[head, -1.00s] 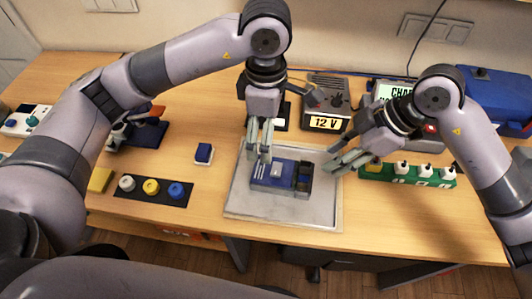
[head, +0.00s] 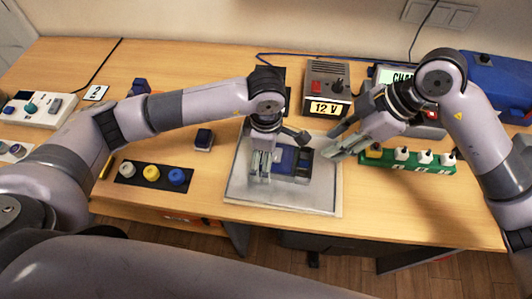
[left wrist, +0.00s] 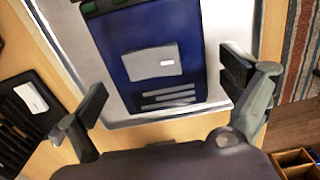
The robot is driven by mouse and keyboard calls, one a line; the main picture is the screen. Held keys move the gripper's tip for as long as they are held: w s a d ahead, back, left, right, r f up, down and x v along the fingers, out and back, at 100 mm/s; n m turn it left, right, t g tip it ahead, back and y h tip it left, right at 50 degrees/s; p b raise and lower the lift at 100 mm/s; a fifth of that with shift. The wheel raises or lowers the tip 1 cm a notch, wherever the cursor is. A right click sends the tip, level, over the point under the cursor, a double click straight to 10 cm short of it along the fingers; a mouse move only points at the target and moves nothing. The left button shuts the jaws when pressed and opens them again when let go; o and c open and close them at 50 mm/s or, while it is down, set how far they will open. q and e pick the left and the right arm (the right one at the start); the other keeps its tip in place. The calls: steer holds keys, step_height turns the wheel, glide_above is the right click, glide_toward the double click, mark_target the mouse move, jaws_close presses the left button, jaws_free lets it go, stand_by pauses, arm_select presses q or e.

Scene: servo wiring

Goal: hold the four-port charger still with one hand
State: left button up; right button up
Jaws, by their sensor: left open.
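A blue box-shaped device (head: 285,158), which I take to be the charger, lies on a grey tray (head: 318,200). Its right end is dark; I cannot count ports. My left gripper (head: 262,180) is open over the left part of the device and hides some of it. In the left wrist view the device's blue top (left wrist: 165,75), with a grey plate and pale stripes, lies between the two spread fingers, with gaps at both sides. My right gripper (head: 329,145) is open and empty, beside the device's right end and apart from it.
A green strip (head: 410,167) with several white knobs is right of the tray. A 12 V supply (head: 326,90) stands behind it.

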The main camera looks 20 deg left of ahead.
arm_select(q)
steer(key=shift+c, duration=0.2)
steer(key=c, duration=1.4)
